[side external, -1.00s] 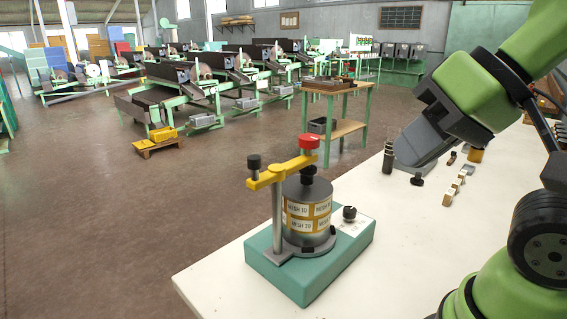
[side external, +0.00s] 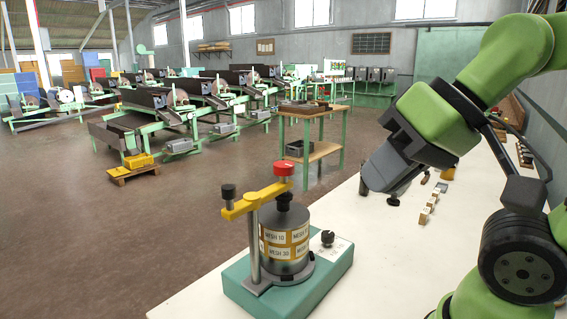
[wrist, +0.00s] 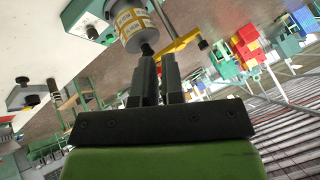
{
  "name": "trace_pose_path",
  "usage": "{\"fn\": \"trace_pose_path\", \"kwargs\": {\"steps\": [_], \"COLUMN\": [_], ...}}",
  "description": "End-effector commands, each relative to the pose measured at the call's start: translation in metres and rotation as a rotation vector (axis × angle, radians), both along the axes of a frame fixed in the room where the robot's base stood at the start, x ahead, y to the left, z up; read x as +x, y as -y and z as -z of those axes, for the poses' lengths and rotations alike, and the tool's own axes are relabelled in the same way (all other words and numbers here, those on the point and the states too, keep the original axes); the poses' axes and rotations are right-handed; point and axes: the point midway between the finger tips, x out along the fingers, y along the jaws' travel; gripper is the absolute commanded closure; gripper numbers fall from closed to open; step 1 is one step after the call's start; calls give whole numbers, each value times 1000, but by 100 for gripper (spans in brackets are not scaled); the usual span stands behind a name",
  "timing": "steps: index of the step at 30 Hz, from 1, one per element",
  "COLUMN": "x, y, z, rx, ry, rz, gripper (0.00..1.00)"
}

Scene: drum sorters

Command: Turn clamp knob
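The clamp has a red knob (side external: 284,169) on the right end of a yellow clamp arm (side external: 255,201), which a metal post carries on a teal base (side external: 290,290). A grey sieve drum (side external: 286,236) with mesh labels stands under the arm. My gripper (wrist: 160,62) shows two dark fingers with a narrow gap between them and nothing seen held. In the side view its body is right of the clamp and apart from it. In the wrist view the drum (wrist: 132,28) and yellow arm (wrist: 183,43) lie beyond the fingers; I cannot make out the red knob there.
A black knob (side external: 228,191) tops the left end of the arm, and another black knob (side external: 328,238) sits on the base. Several small blocks (side external: 425,214) lie on the white table (side external: 390,265) to the right. The tabletop between clamp and blocks is clear.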

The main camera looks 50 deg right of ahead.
Motion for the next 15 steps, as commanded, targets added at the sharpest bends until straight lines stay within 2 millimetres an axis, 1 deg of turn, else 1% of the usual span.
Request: {"fn": "trace_pose_path", "kwargs": {"steps": [1,4,5,6,7,11,12,14,15], "x": [2,14,21,31,40,82,94,110,121], "y": [2,13,20,30,39,82,93,108,116], "z": [0,0,0,0,-1,-3,-4,-4,-3], "rx": [-14,-121,-180,-279,-367,-824,-968,-1175,-1308], "ry": [5,42,60,88,110,179,193,207,216], "rz": [-4,-44,-68,-110,-152,-408,-504,-659,-768], "gripper": [79,56,49,40,35,35,35,35,35]}}
